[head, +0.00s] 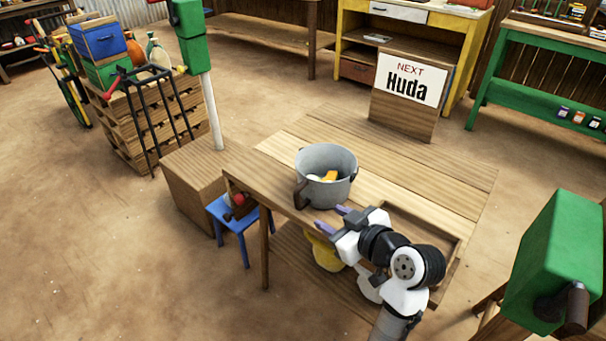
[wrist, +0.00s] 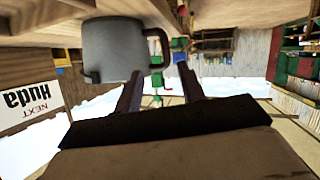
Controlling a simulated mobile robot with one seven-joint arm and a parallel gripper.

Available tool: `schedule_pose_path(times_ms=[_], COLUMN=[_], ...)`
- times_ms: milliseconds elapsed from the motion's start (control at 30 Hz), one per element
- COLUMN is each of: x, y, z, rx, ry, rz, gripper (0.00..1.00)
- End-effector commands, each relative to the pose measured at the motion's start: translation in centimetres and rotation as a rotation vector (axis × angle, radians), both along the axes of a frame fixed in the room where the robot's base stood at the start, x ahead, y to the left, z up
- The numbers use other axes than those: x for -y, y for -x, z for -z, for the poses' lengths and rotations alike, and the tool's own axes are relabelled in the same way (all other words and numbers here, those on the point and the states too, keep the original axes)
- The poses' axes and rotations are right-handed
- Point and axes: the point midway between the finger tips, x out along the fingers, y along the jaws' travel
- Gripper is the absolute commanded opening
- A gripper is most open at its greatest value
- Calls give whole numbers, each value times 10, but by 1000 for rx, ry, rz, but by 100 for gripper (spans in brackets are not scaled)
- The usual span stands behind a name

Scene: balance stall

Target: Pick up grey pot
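The grey pot (head: 327,163) stands upright on the wooden table, with a yellow item and something pale inside. A brown handle (head: 301,192) is on its near left side. My gripper (head: 330,217) is in front of the pot, near the table's front edge, its two purplish fingers pointing at it. In the wrist view, which is upside down, the pot (wrist: 112,48) is at the upper left, with its handle lined up between the fingertips (wrist: 160,72). The fingers are apart and hold nothing. I cannot tell how far they are from the handle.
The wooden table (head: 440,180) has free room behind and right of the pot. A sign reading "NEXT Huda" (head: 408,82) stands behind it. A blue stool (head: 232,218) is at the left, and a green box (head: 553,255) stands at the right.

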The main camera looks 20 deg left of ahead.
Motion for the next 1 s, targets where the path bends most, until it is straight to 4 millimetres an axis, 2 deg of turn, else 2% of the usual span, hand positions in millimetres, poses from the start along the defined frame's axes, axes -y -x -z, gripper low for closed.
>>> schedule_pose_path(times_ms=[400, 667, 833, 1000], x=[-54, -70, -93, -106], y=[-36, -46, -55, -65], z=[27, 34, 42, 50], rx=[-5, -5, -6, -5], ry=[1, 1, 2, 2], rz=[-7, -5, -6, -4], gripper=[40, 40, 40, 40])
